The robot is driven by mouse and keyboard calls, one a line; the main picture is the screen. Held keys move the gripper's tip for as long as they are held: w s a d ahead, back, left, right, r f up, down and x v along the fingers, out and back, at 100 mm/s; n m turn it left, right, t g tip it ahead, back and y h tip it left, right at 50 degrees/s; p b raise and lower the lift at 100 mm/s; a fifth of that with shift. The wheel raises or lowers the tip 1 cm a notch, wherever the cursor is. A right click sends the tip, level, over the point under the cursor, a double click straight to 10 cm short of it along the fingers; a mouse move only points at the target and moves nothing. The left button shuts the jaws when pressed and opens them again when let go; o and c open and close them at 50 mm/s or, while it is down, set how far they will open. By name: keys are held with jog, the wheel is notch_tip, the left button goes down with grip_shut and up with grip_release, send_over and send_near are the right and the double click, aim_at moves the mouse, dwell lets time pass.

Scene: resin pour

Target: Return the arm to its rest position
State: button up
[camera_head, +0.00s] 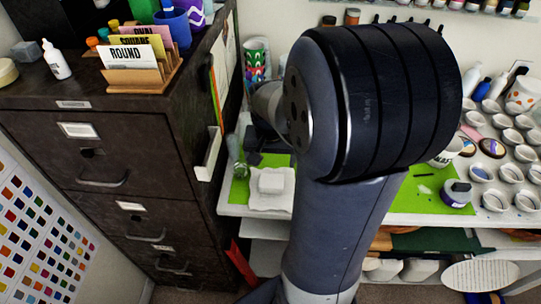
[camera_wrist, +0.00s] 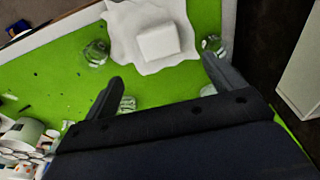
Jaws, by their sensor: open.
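My arm fills the middle of the head view and hides much of the bench behind it. My gripper (camera_head: 254,157) is partly visible past the arm's left side, over the left end of the green mat (camera_head: 425,182). In the wrist view my gripper (camera_wrist: 162,68) is open, its two dark fingers spread wide with nothing between them. Beyond the fingertips a white block (camera_wrist: 158,42) lies on a crumpled white cloth (camera_wrist: 120,22). The block (camera_head: 271,182) also shows in the head view. Small clear glass vessels (camera_wrist: 95,52) stand near the fingers.
A dark filing cabinet (camera_head: 95,195) stands close left of the gripper, with a wooden card holder (camera_head: 145,78) on top. Several white cups (camera_head: 510,172) crowd the bench at right. A purple-labelled jar (camera_head: 456,193) stands on the mat. Painted cups (camera_head: 256,60) are stacked behind.

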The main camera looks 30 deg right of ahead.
aim_at(271, 181)
jog(key=shift+r, duration=0.5)
jog(key=shift+f, duration=0.15)
jog(key=f, duration=0.4)
jog(key=w+f, duration=0.1)
jog(key=f, duration=0.2)
jog(key=d+f, duration=0.1)
jog(key=f, duration=0.3)
jog(key=shift+w+f, duration=0.2)
jog(key=shift+f, duration=0.15)
jog(key=shift+f, duration=0.1)
